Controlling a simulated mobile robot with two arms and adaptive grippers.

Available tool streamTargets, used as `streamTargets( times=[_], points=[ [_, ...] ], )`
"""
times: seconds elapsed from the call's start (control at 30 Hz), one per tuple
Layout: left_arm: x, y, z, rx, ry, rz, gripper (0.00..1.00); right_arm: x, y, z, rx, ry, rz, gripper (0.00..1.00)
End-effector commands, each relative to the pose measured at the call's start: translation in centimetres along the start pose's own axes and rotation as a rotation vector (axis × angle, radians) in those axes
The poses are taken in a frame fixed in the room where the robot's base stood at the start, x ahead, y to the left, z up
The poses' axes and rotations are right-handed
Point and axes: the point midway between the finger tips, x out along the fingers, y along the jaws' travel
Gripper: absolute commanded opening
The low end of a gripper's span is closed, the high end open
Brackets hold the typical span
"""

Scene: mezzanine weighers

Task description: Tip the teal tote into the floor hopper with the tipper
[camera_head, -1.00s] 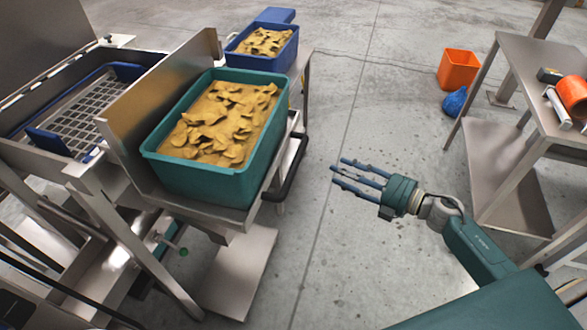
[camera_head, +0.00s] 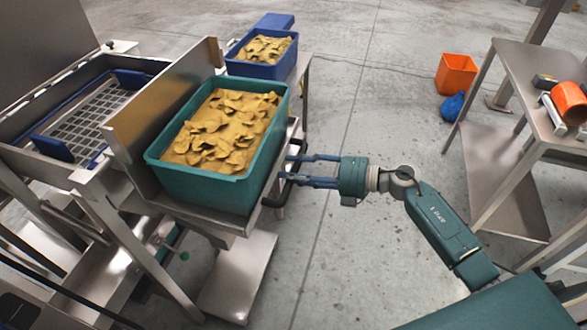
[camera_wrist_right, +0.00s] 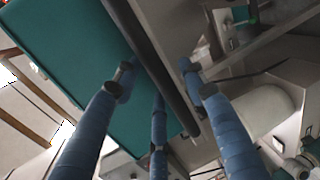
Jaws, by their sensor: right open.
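The teal tote (camera_head: 212,188), full of yellow-brown chip-like pieces (camera_head: 225,130), stands upright on the metal tipper platform (camera_head: 195,218). A black handle bar (camera_head: 279,196) runs along the tipper's right side. My right gripper (camera_head: 290,167) is open at this handle, its blue fingers reaching it from the right. In the right wrist view the bar (camera_wrist_right: 150,60) passes between the spread fingers, with the teal tote wall (camera_wrist_right: 75,60) behind; contact is unclear. The hopper's grate (camera_head: 88,118), with blue edging, lies left of the tipper's upright plate (camera_head: 160,105). My left gripper is out of view.
A blue tote (camera_head: 262,62) of similar pieces stands on a stand behind the teal one. At the right is a metal table (camera_head: 500,65) with orange and grey items. An orange bin (camera_head: 456,74) and blue bag (camera_head: 451,107) sit on the floor. The middle floor is clear.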

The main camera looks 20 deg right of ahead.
Motion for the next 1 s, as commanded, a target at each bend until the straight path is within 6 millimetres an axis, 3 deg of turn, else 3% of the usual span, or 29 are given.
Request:
streamTargets(
  times=[0.3, 0.5, 1.0],
  points=[
    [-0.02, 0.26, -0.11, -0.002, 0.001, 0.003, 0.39, 0.28, -0.05, -0.03, 0.000, 0.000, 0.000, 0.39],
    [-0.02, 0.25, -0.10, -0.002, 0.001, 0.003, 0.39, 0.26, -0.06, -0.03, 0.000, 0.000, 0.000, 0.00],
    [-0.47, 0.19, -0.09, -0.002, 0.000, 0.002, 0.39, -0.19, 0.89, 0.73, 0.000, 0.000, 0.001, 0.00]
  ],
)
